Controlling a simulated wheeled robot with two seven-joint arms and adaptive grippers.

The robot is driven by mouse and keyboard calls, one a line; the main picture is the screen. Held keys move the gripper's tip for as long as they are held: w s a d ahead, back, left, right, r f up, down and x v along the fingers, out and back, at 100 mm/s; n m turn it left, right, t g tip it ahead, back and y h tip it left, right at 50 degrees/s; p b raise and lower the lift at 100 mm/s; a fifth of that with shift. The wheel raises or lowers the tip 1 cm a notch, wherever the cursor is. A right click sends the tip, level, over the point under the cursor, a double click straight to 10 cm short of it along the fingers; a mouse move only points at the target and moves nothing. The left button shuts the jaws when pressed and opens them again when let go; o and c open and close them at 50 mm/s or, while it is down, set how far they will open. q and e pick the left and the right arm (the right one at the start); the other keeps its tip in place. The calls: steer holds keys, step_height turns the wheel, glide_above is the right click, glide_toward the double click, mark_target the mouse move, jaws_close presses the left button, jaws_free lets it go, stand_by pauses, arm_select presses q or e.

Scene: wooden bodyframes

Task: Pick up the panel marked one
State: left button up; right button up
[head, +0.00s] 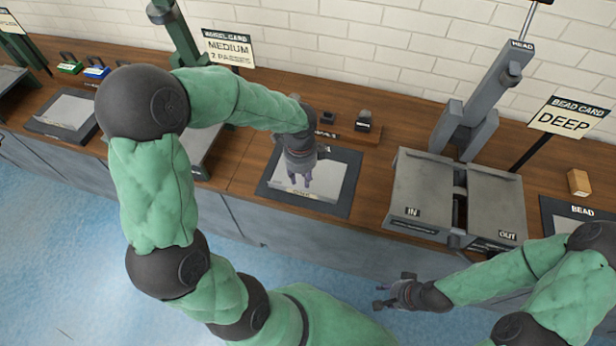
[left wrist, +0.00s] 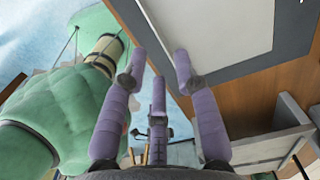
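A pale flat panel (head: 325,178) lies on a dark-bordered mat (head: 345,158) on the wooden bench; the number one cannot be read on it. It also shows at the top of the left wrist view (left wrist: 205,25). My left gripper (head: 300,182) points down over the panel and hides part of it. In the left wrist view my left gripper (left wrist: 160,62) has its purple fingers apart with nothing between them. Whether the fingertips touch the panel cannot be told. My right gripper (head: 391,291) is in front of the bench, open and empty, away from the panel.
A grey bead machine (head: 425,185) with IN and OUT tables stands right of the mat. Small dark blocks (head: 363,122) sit behind the panel. Another mat with a pale sheet (head: 66,112) lies far left. Sign cards (head: 568,118) stand at the back. The blue floor is clear.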

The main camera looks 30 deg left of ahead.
mark_target(302, 189)
arm_select(q)
steer(key=shift+f, duration=0.95)
step_height(302, 189, down, 5)
steer(key=b, duration=0.3)
jaws_close()
